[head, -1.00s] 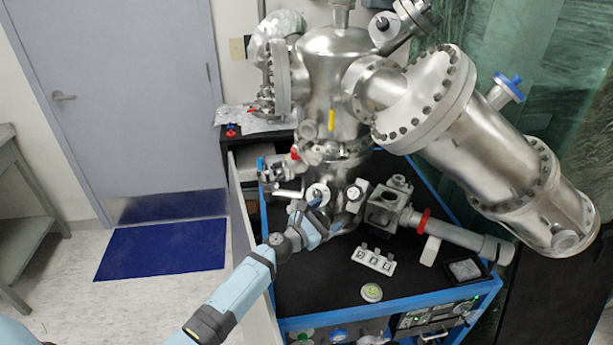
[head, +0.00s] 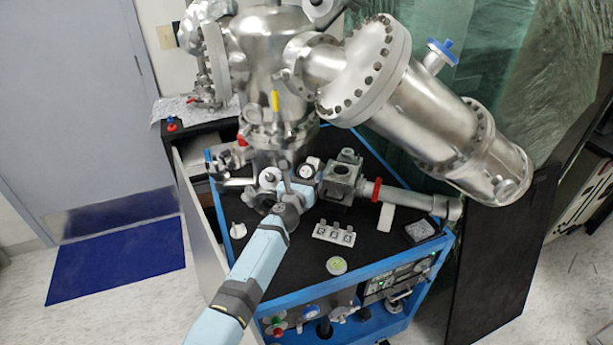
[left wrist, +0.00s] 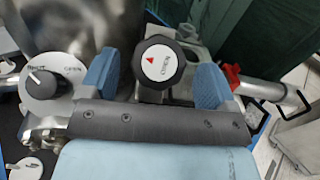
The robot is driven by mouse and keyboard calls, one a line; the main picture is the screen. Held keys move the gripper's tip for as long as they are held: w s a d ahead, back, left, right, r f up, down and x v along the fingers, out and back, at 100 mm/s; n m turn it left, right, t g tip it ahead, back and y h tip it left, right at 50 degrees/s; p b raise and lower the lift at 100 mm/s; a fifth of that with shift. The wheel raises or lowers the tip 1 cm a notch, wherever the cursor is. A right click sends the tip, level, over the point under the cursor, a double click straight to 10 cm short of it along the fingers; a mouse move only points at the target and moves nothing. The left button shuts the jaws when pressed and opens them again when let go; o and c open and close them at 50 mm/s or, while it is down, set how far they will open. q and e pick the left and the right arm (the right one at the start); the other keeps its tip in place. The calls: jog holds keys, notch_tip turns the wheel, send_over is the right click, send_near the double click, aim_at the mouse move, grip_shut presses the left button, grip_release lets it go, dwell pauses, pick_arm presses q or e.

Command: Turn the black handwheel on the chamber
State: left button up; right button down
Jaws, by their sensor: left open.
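The black handwheel (left wrist: 160,64) is round, with a white face, a red triangle and lettering. In the head view the handwheel (head: 306,170) is low on the silver chamber (head: 270,60), partly covered by my left gripper. My left gripper (head: 296,186) is open, its two blue fingers on either side of the handwheel. In the left wrist view the right finger (left wrist: 208,85) and the left finger (left wrist: 100,76) look apart from the wheel's rim, but contact is hard to judge. My right gripper is not in view.
A grey dial with a dark pointer (left wrist: 42,84) is close beside the left finger. A valve block (head: 341,180) with a red-ringed pipe (head: 376,190) lies right of the handwheel. A white switch block (head: 334,234) and round gauge (head: 337,265) lie on the black cart top (head: 300,262).

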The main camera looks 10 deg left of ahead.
pick_arm(q)
jog(key=shift+w+f+b, duration=0.1)
jog(key=shift+w+b, duration=0.3)
jog(key=shift+w, duration=1)
jog(key=shift+c, duration=0.4)
jog(key=c, duration=0.8)
jog(key=shift+c, duration=0.2)
